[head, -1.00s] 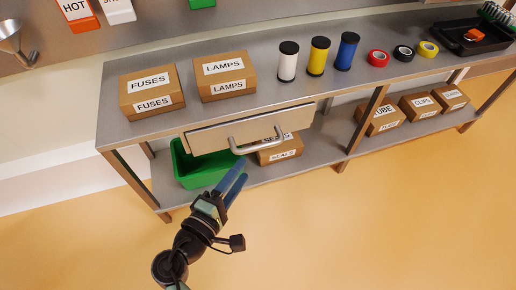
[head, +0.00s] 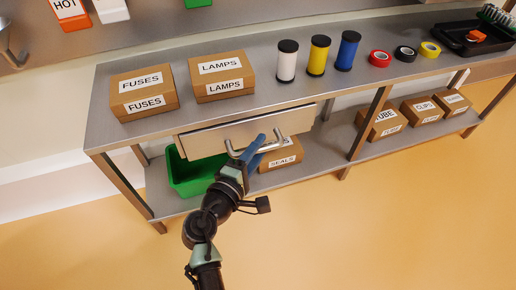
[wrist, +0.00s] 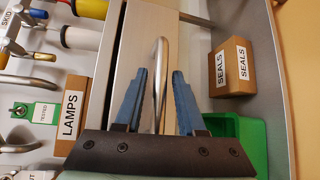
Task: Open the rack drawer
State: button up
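The rack drawer (head: 203,142) sits under the rack's top, its pale front facing the room. It also shows in the wrist view (wrist: 146,22). Its curved metal handle (head: 272,146) stands out from the front. My gripper (head: 259,140) is at the handle, with its blue fingers pointing toward the drawer front. In the wrist view my gripper (wrist: 160,73) is open, and the handle (wrist: 161,85) runs between the two fingers with visible gaps. The head view does not show clearly whether a finger touches the handle.
A green bin (head: 190,174) and a SEALS box (head: 281,155) stand on the lower shelf below the drawer. FUSES (head: 142,90) and LAMPS (head: 221,74) boxes, spools and tape rolls stand on top. A rack leg (head: 368,122) is to the right. The floor in front is clear.

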grip_shut()
dwell(1.2)
